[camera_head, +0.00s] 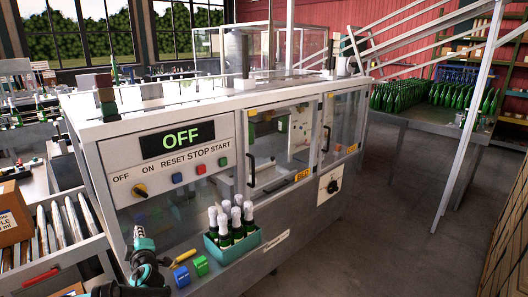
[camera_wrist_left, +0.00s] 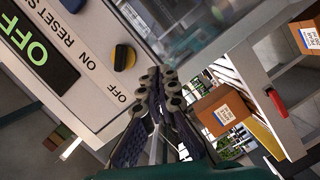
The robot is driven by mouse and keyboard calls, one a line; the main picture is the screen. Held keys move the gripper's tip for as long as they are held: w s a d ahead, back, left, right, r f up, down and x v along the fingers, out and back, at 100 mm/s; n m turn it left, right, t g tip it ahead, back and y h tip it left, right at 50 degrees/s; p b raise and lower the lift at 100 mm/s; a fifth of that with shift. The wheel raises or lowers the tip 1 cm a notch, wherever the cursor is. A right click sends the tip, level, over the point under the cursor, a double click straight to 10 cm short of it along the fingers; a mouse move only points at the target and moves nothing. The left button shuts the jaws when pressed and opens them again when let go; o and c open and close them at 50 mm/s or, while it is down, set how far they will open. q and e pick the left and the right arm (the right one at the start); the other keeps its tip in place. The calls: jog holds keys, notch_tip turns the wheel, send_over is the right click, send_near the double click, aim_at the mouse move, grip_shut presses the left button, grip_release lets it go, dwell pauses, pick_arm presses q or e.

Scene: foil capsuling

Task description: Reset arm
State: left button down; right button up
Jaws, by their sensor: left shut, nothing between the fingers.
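My left gripper (camera_head: 139,236) is at the lower left of the head view, in front of the machine and below its control panel (camera_head: 225,155). In the left wrist view its fingers (camera_wrist_left: 163,82) are together with nothing between them. The yellow and black rotary knob (camera_head: 140,190) is above the gripper and also shows in the left wrist view (camera_wrist_left: 124,57), apart from the fingers. The display (camera_head: 177,138) reads OFF. My right gripper is in neither view.
A teal crate of foil-topped bottles (camera_head: 232,234) stands on the machine's front ledge, with green and blue blocks (camera_head: 201,266) beside it. A cardboard box (camera_head: 14,215) and a rack of foil sleeves (camera_head: 68,225) are at left. Open floor (camera_head: 400,215) lies right.

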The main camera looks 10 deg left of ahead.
pick_arm(q)
jog(key=s+d+r+m+g+h, duration=0.2)
jog(key=s+d+m, duration=0.4)
jog(key=s+d, duration=0.4)
jog(key=s+d+f+m+g+h, duration=0.2)
jog(key=s+d+f+m+h, duration=0.2)
jog(key=s+d+m, duration=0.3)
jog(key=s+d+f+m+g+h+b, duration=0.1)
jog(key=s+d+f+m, duration=0.4)
jog(key=s+d, duration=0.7)
jog(key=d+m+g+h, duration=0.1)
jog(key=d+h, duration=0.1)
jog(key=shift+s+f+m+h+b, duration=0.2)
jog(key=shift+m+h+b, duration=0.1)
jog(key=shift+m+h, duration=0.1)
jog(key=shift+w, duration=0.1)
